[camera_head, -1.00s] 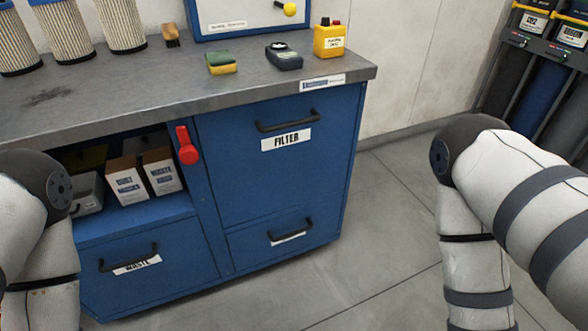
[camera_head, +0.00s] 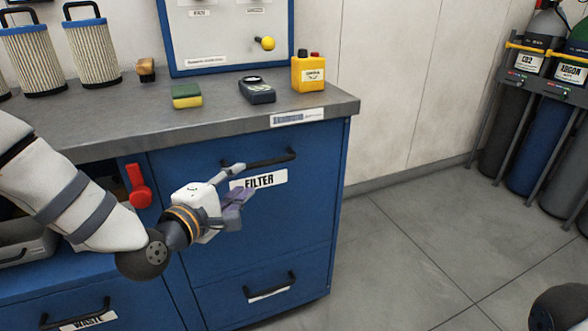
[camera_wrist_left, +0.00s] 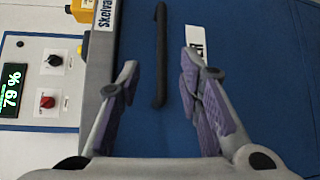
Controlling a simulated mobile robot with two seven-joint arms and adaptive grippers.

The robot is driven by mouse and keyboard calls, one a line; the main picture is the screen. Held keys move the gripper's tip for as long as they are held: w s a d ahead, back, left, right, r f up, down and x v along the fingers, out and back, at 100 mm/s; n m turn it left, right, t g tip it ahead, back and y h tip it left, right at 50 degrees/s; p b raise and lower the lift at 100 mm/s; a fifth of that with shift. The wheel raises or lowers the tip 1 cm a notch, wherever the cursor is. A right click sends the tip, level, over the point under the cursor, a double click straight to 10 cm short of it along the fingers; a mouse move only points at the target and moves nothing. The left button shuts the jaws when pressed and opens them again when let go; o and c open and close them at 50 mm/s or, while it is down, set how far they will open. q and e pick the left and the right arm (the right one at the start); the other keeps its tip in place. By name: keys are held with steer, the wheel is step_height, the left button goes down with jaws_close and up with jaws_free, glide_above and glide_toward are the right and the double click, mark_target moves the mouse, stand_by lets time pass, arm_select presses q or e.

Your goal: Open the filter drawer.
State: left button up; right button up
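The filter drawer (camera_head: 220,225) is a blue front in the cabinet under the workbench and looks closed. It carries a white FILTER label (camera_head: 262,180) and a black bar handle (camera_head: 272,160). My left gripper (camera_head: 240,180) is in front of the drawer, by the handle and partly covering the label. In the left wrist view the handle (camera_wrist_left: 160,50) appears between and ahead of the two spread, purple-padded fingers, with no visible contact. My left gripper is open and empty. My right gripper is out of view.
A red lever (camera_head: 138,187) sits left of the drawer. A lower drawer (camera_head: 268,287) and the WASTE drawer (camera_head: 75,312) have similar handles. The worktop (camera_head: 200,117) holds a sponge, a meter and a yellow box.

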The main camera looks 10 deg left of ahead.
mark_target(260, 165)
arm_select(q)
steer(key=b+x, duration=0.1)
steer(key=x, duration=1)
steer(key=shift+a+f, duration=0.1)
jaws_close()
